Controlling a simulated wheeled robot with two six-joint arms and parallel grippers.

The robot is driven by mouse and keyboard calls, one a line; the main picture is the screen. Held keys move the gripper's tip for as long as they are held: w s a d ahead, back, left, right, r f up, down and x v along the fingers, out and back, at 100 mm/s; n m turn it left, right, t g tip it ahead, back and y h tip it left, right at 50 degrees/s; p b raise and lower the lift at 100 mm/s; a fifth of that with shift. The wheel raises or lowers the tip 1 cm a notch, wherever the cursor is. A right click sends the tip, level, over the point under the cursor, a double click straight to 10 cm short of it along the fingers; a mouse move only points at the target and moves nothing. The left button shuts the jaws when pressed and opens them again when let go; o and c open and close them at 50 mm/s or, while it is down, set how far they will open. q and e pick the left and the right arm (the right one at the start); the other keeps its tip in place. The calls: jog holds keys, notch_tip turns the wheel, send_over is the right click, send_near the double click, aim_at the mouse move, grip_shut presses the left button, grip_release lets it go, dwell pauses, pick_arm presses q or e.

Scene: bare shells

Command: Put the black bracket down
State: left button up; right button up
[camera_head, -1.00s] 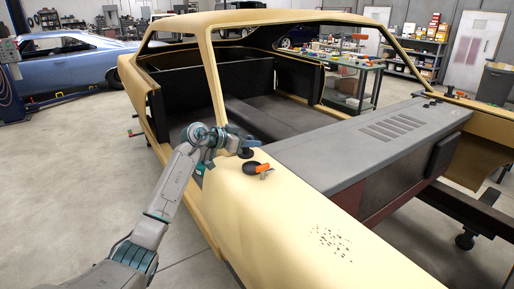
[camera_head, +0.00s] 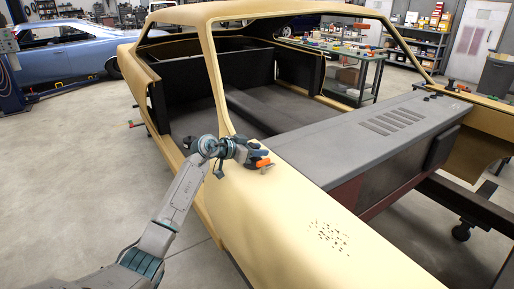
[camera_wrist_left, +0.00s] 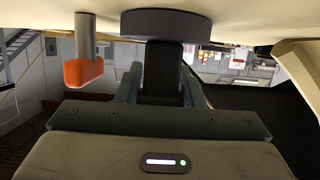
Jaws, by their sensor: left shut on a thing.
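The black bracket (camera_wrist_left: 166,70) is a dark upright block between the fingers of my left gripper (camera_wrist_left: 160,92) in the left wrist view. My left gripper is shut on it. In the head view my left gripper (camera_head: 251,157) is low over the cream fender (camera_head: 275,205), just in front of the windscreen pillar. The bracket's end meets a dark round disc (camera_wrist_left: 178,22) at the fender surface in the wrist view. I cannot tell whether they touch. In the head view the gripper hides most of the bracket and disc. My right gripper is out of view.
An orange-ended piece (camera_head: 262,163) stands on the fender close beside the gripper; its orange block (camera_wrist_left: 84,72) shows left of the fingers in the wrist view. The grey cowl panel (camera_head: 365,140) lies to the right. The fender in front is clear, with small dark specks.

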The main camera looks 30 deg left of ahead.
pick_arm(q)
jog(key=o, duration=1.2)
jog(key=shift+r+b, duration=0.2)
jog(key=shift+b, duration=0.2)
jog(key=b+v, duration=0.2)
jog(key=v, duration=0.8)
jog(key=shift+a+b, duration=0.2)
jog(key=shift+b, duration=0.15)
jog(key=shift+v, duration=1)
jog(key=shift+d+r, duration=0.1)
